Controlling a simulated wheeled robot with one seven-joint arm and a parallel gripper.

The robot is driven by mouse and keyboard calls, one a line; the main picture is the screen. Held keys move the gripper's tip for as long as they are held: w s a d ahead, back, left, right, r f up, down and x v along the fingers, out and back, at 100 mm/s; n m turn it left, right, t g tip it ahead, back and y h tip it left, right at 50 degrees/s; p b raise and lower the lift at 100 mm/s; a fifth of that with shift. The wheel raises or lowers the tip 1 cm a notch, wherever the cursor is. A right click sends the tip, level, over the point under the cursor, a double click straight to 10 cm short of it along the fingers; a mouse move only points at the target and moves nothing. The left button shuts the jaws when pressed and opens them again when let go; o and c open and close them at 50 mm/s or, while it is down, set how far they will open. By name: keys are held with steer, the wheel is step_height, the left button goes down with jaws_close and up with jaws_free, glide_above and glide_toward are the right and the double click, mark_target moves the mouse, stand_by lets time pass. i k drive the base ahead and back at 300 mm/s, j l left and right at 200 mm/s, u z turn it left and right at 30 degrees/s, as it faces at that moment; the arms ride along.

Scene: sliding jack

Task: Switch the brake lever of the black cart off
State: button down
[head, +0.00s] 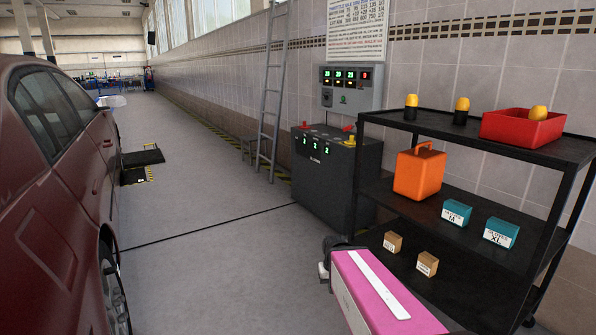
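A black shelved cart (455,131) stands at the right, and its lower right part runs toward the frame's bottom edge. I cannot make out a brake lever on it; its feet are mostly hidden or out of frame. A second, low black unit with yellow-marked edges (142,157) stands beside the car at mid left; it is too small to show a lever. My arm, with a pink and white link (377,292), reaches in at the bottom right, in front of the shelved cart.
A dark red car (50,190) fills the left. A black control cabinet (325,175) and a leaning ladder (270,95) stand by the tiled wall. The shelves hold a red bin (522,130), an orange container (419,174) and small boxes. The grey floor between is clear.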

mark_target(349, 128)
steer(key=i+j+z, duration=0.3)
steer(key=i, duration=0.2)
steer(key=i+j+z, duration=0.3)
steer(key=i, duration=0.15)
